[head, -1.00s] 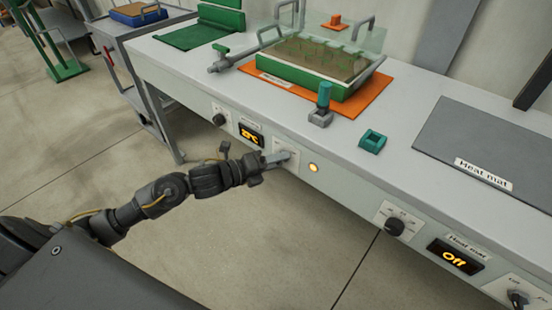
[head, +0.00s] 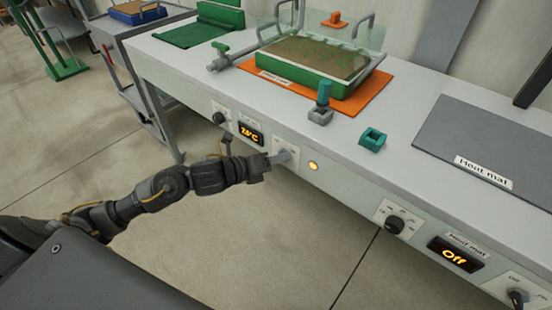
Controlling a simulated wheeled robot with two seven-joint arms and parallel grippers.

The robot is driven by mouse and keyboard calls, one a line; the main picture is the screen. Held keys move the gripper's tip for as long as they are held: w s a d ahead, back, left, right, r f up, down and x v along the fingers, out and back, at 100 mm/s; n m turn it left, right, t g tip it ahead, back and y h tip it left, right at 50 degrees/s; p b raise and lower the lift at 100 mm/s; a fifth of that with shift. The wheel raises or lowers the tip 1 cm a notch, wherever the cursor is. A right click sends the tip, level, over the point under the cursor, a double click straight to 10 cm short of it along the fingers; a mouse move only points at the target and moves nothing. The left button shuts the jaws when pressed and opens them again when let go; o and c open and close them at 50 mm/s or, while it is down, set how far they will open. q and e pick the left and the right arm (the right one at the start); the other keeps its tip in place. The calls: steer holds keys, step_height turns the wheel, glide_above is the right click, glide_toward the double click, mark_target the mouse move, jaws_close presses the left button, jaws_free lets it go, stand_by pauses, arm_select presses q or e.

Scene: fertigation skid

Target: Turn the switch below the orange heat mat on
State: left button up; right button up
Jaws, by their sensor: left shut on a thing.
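The orange heat mat (head: 374,92) lies on the bench top under a green-sided tray of soil. On the bench front below it is a pale switch plate (head: 289,146). My left gripper (head: 279,158) is at this plate, shut on the switch; its fingers hide most of the switch, so its exact position cannot be told. To the left a display (head: 250,134) is lit with a temperature in °C, its digits hard to read. A round lamp (head: 313,166) right of the plate glows orange. My right gripper is not in view.
Left of the display is a black knob (head: 219,118). Further right are another knob (head: 395,225), a display reading Off (head: 455,255) and another switch (head: 517,297), below a grey heat mat (head: 485,145). Floor before the bench is clear.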

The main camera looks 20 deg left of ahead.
arm_select(q)
steer(key=o, duration=1)
steer(key=v, duration=1)
steer(key=shift+s+a, duration=0.2)
steer(key=shift+s, duration=0.1)
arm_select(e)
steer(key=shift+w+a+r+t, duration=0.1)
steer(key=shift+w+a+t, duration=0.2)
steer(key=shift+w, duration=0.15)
arm_select(q)
steer(key=shift+r, duration=0.1)
